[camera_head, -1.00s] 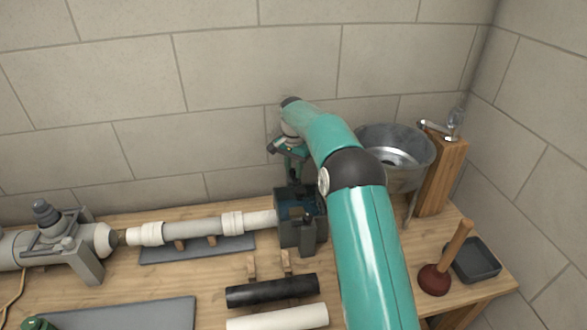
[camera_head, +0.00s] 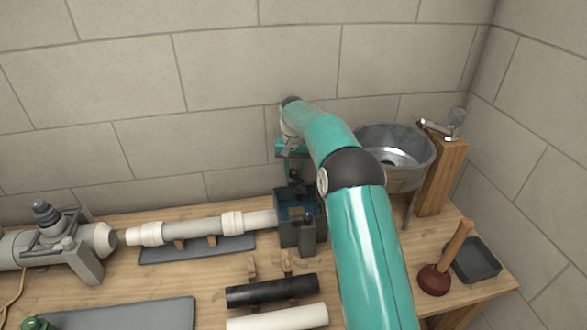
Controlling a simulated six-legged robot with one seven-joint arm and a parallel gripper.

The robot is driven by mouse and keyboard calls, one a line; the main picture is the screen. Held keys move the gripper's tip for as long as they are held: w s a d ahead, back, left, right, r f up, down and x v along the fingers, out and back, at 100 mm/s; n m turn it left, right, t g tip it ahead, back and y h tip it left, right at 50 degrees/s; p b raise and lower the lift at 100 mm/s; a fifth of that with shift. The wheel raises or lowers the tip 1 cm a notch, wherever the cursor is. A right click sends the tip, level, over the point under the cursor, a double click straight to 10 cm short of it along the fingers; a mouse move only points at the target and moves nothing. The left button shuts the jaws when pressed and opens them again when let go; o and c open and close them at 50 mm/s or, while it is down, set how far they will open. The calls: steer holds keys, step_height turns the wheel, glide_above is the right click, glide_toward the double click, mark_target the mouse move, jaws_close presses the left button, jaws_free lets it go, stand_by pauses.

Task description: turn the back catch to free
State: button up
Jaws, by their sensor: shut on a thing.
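A dark blue-grey box-like fixture (camera_head: 287,235) stands on the bench at the right end of a white pipe (camera_head: 200,228). Its front catch (camera_head: 307,218) is a small dark knob on the near side. The back catch (camera_head: 296,188) is a small dark piece at the far side, partly hidden under my gripper. My gripper (camera_head: 296,175) points down over the far edge of the fixture and is shut on the back catch. Its fingertips are small and dark here, and the exact contact is hard to see.
My teal arm crosses the bench's right half. A metal basin (camera_head: 397,155) and wooden post (camera_head: 442,175) stand right of it.

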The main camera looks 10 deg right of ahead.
mark_target(294, 170)
steer(key=n, duration=0.5)
steer(key=shift+r+n, duration=0.1)
steer(key=shift+n, duration=0.3)
steer(key=n, duration=0.5)
steer(key=shift+n, duration=0.3)
steer(key=o, duration=1)
steer(key=shift+r, duration=0.1)
step_height(294, 170, up, 14)
steer(key=shift+f, duration=0.25)
steer(key=shift+s, duration=0.1)
